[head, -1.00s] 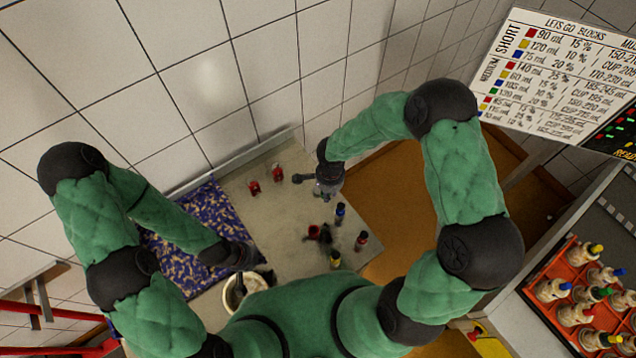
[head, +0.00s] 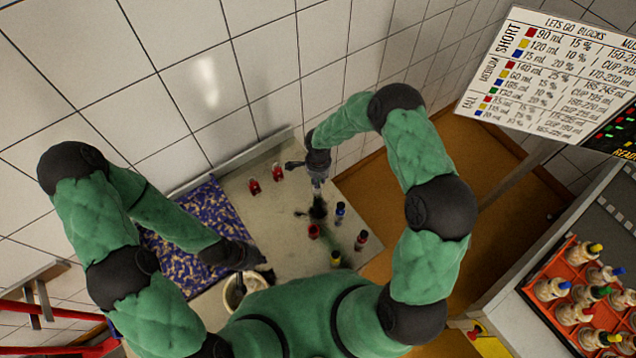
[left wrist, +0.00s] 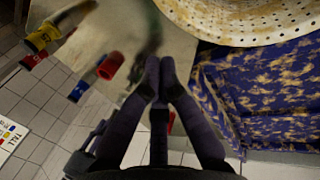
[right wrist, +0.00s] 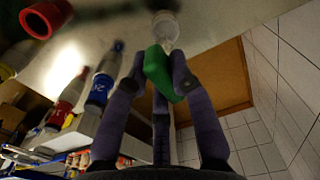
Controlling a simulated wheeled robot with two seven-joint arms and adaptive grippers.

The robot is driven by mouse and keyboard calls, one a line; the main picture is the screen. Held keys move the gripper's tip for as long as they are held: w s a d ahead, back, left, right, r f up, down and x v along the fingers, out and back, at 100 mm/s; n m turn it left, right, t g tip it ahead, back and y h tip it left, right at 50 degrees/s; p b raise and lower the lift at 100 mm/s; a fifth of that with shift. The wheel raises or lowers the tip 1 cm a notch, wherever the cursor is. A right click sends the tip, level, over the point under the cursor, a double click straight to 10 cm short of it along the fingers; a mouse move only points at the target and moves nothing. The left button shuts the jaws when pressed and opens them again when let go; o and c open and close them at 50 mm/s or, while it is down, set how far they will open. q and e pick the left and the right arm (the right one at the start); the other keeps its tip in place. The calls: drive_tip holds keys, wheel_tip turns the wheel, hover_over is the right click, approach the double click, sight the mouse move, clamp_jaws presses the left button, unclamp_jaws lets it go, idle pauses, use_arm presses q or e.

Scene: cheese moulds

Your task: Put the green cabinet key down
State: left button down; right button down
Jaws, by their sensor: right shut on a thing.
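The green key (right wrist: 158,72) is between the fingers of my right gripper (right wrist: 162,75) in the right wrist view. A pale, see-through piece (right wrist: 163,27) shows just beyond its top; I cannot tell whether they are joined. In the head view my right gripper (head: 318,186) points down over the pale worktop (head: 255,215), and the key cannot be made out there. Whether the key touches the worktop is unclear. My left gripper (left wrist: 158,68) has its fingertips together with nothing seen between them. In the head view it is above the pale bowl (head: 232,296).
Two red items (head: 254,187) stand at the worktop's back. A blue-capped bottle (head: 340,210), red-capped bottle (head: 361,240), red cup (head: 314,231) and yellow-topped item (head: 335,258) are close to my right gripper. An orange rack (head: 560,310) stands right.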

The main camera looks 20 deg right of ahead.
use_arm(q)
drive_tip(key=shift+f+b, duration=0.6)
drive_tip(key=shift+f, duration=0.05)
use_arm(e)
drive_tip(key=shift+w+f, duration=0.2)
drive_tip(key=shift+f, duration=1.5)
use_arm(q)
drive_tip(key=shift+f, duration=0.1)
drive_tip(key=shift+f, duration=0.1)
use_arm(e)
drive_tip(key=shift+f, duration=0.1)
drive_tip(key=c, duration=1.1)
unclamp_jaws()
drive_tip(key=shift+r, duration=0.4)
use_arm(q)
drive_tip(key=shift+f+b, duration=0.25)
drive_tip(key=shift+b, duration=0.2)
use_arm(e)
wheel_tip(320, 180, up, 12)
drive_tip(key=shift+s+f, duration=0.1)
drive_tip(key=shift+f, duration=0.15)
